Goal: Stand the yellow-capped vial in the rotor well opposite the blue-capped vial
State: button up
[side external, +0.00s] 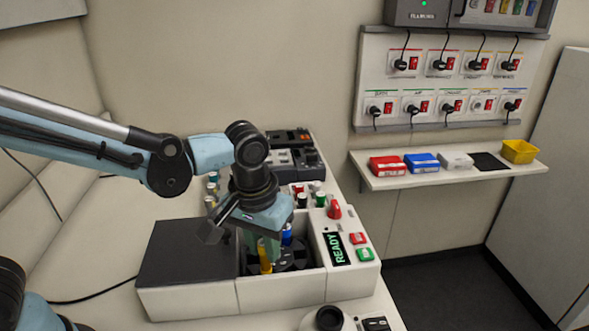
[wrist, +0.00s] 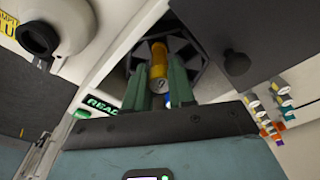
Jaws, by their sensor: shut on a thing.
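My gripper (side external: 268,246) is over the open centrifuge chamber, pointing down, its green fingers shut on the yellow-capped vial (side external: 265,265). The wrist view shows the yellow vial (wrist: 159,60) between the two fingertips (wrist: 158,86). The dark rotor (side external: 292,260) lies in the chamber, and part of it shows in the wrist view (wrist: 184,48). The vial is at the rotor's left side in the side view; I cannot tell whether its lower end is inside a well. The blue-capped vial (side external: 287,235) stands at the rotor's far side, partly hidden by my gripper. The wells are mostly hidden.
The white centrifuge body (side external: 190,298) surrounds the chamber, with a dark cover at left. Its panel has a READY display (side external: 336,248), a red knob (side external: 335,210) and red and green buttons. Several capped vials stand behind it. A white round device (side external: 327,318) is in front.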

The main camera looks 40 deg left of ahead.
aim_at(264, 252)
jog(key=shift+f, duration=2)
dwell(0.9)
jog(key=o, duration=0.9)
jog(key=shift+r, duration=3.55)
jog(key=shift+a, duration=0.1)
